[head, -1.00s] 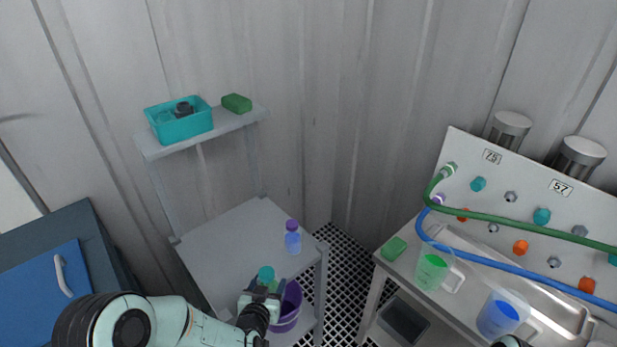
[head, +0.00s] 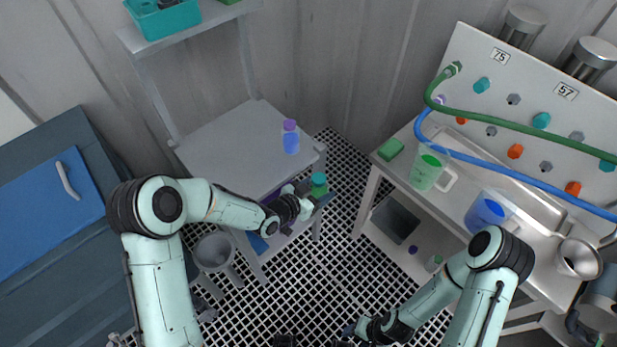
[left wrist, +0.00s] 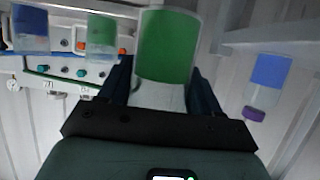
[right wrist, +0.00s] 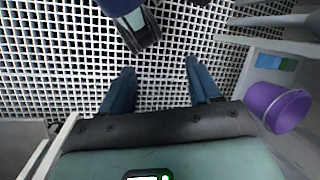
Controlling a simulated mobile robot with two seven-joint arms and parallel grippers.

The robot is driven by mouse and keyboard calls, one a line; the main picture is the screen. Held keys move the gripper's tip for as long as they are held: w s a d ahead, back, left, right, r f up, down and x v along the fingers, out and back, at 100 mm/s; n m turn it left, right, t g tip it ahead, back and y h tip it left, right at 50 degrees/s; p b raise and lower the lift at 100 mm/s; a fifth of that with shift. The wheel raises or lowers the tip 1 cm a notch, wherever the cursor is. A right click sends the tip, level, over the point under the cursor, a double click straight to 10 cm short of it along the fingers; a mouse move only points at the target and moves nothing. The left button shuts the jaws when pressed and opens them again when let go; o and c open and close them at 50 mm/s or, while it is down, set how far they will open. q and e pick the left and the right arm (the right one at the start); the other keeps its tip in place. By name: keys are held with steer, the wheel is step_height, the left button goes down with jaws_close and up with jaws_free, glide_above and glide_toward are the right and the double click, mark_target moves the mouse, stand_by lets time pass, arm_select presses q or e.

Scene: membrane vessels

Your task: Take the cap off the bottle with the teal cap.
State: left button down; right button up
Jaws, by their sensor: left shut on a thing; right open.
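The bottle with the teal cap (head: 319,178) is in my left gripper (head: 306,196), held upright just off the front right corner of the small grey table. In the left wrist view its green-filled body (left wrist: 166,48) stands between the fingers, upside down in that picture; the cap is hidden there. The left gripper is shut on the bottle. My right gripper (right wrist: 160,75) is open and empty, low over the grated floor, well below and apart from the bottle. In the head view its end is dark and small near the bottom edge.
A purple-capped bottle (head: 291,140) with blue contents stands on the small table (head: 225,135). A purple bucket (right wrist: 275,106) shows in the right wrist view. The right bench holds a green block (head: 390,149), a green-filled jug (head: 425,170) and a blue-filled jug (head: 486,210). Grated floor between is open.

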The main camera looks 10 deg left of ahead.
steer(key=w+a+m+t, duration=0.2)
steer(key=w+m, duration=0.1)
steer(key=w, duration=1.9)
steer(key=w+a+r+m+t+y, duration=0.1)
steer(key=w+a+r+m, duration=0.25)
steer(key=w+r, duration=1.4)
step_height(320, 180, up, 22)
steer(key=n+g+h, duration=0.2)
steer(key=n+h, duration=0.1)
steer(key=h, duration=0.1)
glide_above(316, 178)
steer(key=shift+w+d+f+m, duration=0.1)
steer(key=shift+w+f+m, duration=0.15)
steer(key=shift+w, duration=0.1)
steer(key=shift+s+r+h, duration=0.2)
steer(key=shift+h, duration=0.1)
steer(key=shift+s+f, duration=0.1)
steer(key=shift+f, duration=0.15)
step_height(316, 178, down, 7)
steer(key=shift+f, duration=0.15)
